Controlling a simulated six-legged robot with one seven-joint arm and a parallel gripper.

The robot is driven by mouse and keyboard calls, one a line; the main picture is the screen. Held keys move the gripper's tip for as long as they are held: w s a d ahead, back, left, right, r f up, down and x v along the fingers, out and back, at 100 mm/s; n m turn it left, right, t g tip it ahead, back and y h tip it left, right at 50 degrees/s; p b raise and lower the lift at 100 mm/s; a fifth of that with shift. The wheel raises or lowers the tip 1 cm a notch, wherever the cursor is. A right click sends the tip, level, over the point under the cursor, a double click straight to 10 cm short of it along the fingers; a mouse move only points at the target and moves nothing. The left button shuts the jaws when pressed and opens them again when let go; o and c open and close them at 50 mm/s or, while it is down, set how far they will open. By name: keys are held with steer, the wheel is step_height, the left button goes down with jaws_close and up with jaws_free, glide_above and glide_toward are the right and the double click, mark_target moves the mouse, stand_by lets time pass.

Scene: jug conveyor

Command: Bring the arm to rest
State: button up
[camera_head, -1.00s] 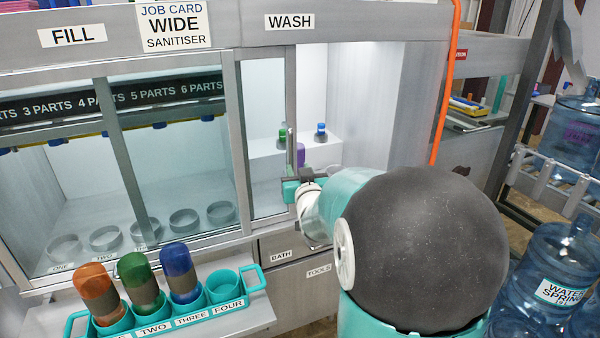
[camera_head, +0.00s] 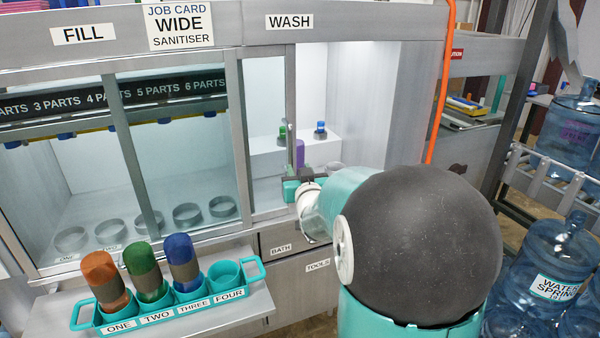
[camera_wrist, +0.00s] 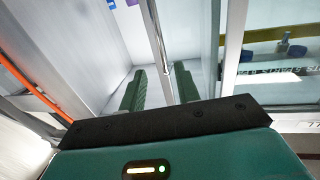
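My gripper (camera_wrist: 160,88) shows in the wrist view with its two green fingers apart and nothing between them; a metal door post stands beyond the gap. In the head view my gripper is at the front of the wash bay, mostly hidden by my wrist and arm. My arm is stretched forward toward the wash bay (camera_head: 352,95), its large dark joint filling the right middle of the head view.
A teal rack (camera_head: 262,268) on the front shelf (camera_head: 235,308) holds orange, green and blue bottles; slot four is empty. Glass sliding panels (camera_head: 180,150) front the fill bay. Inside the wash bay are small bottles (camera_head: 320,130) and a purple item (camera_head: 299,153). Water jugs (camera_head: 555,262) stand at right.

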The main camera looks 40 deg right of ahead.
steer(key=shift+s, duration=0.1)
steer(key=s+a+n+g+y, duration=0.1)
steer(key=s+a+g+y, duration=0.15)
steer(key=s+a, duration=0.45)
steer(key=s+a+n+g+y, duration=0.1)
steer(key=s+a+g+y, duration=0.15)
steer(key=a, duration=0.75)
steer(key=s+a+f+n+g+y, duration=0.1)
steer(key=s+a+f+g, duration=0.1)
steer(key=s+a, duration=0.3)
steer(key=s+a+f+n+g+y, duration=0.1)
steer(key=s+a, duration=0.4)
steer(key=s, duration=0.7)
steer(key=f+g, duration=0.1)
steer(key=g, duration=0.1)
steer(key=shift+s+a+n+g, duration=0.2)
steer(key=shift+n+g, duration=0.2)
